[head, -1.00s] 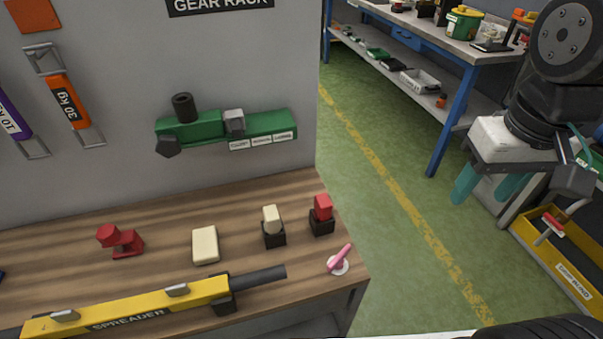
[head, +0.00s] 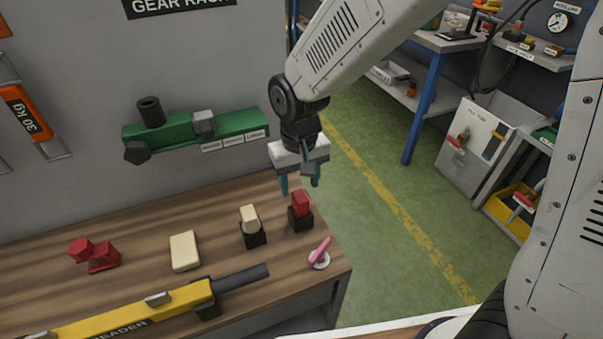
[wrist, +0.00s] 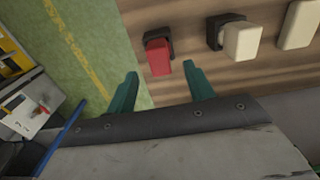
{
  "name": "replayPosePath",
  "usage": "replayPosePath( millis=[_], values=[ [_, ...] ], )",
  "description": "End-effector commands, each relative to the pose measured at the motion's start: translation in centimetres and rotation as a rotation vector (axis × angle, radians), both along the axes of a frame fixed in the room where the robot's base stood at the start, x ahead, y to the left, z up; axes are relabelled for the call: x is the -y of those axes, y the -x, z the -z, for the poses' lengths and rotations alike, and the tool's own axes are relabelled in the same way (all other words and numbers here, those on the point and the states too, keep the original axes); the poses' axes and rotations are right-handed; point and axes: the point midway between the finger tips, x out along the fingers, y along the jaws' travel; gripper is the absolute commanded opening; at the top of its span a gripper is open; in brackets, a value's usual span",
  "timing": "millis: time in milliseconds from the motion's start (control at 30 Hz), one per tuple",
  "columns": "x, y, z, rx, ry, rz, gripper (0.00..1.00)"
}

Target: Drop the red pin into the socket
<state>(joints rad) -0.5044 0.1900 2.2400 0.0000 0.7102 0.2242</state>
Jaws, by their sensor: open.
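The red pin (head: 300,203) stands upright in a small black holder (head: 301,222) near the right end of the wooden bench; it also shows in the wrist view (wrist: 158,57). My gripper (head: 300,186) is open and empty, its teal fingers just above and behind the red pin in the head view. In the wrist view the red pin lies between and just beyond the fingertips (wrist: 161,74), apart from them. A black upright tube (head: 150,111) sits on the green wall bar (head: 185,132); I cannot tell whether it is the socket.
A cream pin (head: 249,218) in a black holder stands left of the red pin. A pink peg (head: 320,249) on a white disc is near the bench corner. A cream block (head: 184,251), a red part (head: 95,254) and the yellow spreader bar (head: 150,313) occupy the bench (head: 50,235).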

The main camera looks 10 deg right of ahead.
Motion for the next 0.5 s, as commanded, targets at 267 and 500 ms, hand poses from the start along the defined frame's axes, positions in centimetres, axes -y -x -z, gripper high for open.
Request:
replayPosePath(
  millis=[267, 500],
  values=[
    [0.1, 0.1, 4.3, -0.004, 0.002, 0.001, 0.53],
    [0.1, 0.1, 5.8, -0.002, 0.001, 0.0, 0.53]
  ],
)
